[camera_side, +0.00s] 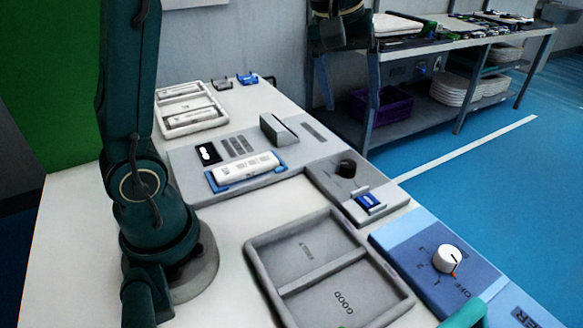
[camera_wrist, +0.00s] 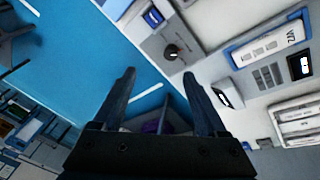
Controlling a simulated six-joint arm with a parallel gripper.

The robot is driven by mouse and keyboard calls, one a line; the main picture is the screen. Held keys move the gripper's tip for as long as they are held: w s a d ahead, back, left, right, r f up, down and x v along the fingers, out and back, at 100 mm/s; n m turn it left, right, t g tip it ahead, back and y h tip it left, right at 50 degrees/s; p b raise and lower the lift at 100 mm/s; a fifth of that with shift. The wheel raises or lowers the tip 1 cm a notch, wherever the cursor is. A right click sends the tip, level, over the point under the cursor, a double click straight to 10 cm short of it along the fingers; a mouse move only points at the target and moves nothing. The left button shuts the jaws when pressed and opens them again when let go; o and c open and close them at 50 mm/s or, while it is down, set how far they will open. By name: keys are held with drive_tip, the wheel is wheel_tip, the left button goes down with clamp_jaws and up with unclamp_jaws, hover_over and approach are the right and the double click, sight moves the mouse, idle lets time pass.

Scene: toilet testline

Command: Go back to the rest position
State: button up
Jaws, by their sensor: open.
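My gripper (camera_wrist: 160,78) shows in the wrist view with its two dark fingers spread apart and nothing between them. Behind the fingers the wrist view shows blue floor and the edge of the worktable. In the side view my arm rises at the left. A dark part at the top centre, cut by the picture's edge, looks like my wrist, high above the table. The fingers cannot be made out there. A white device (camera_side: 245,167) lies in a blue cradle on the grey test panel, apart from my gripper. It also shows in the wrist view (camera_wrist: 269,44).
A grey two-part tray (camera_side: 322,262), one part marked GOOD, stands at the front. A blue panel with a white knob (camera_side: 448,258) is right of it. A black knob (camera_side: 347,168) and a white tray of devices (camera_side: 188,108) are farther back. A cluttered bench (camera_side: 450,38) stands behind.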

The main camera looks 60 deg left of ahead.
drive_tip(key=s+d+r+m+t, duration=0.1)
drive_tip(key=s+d+m+t, duration=0.2)
drive_tip(key=s, duration=0.8)
drive_tip(key=s+f+m, duration=0.5)
drive_tip(key=f, duration=0.1)
drive_tip(key=shift+s+d+m+g, duration=0.25)
drive_tip(key=shift+m+g, duration=0.15)
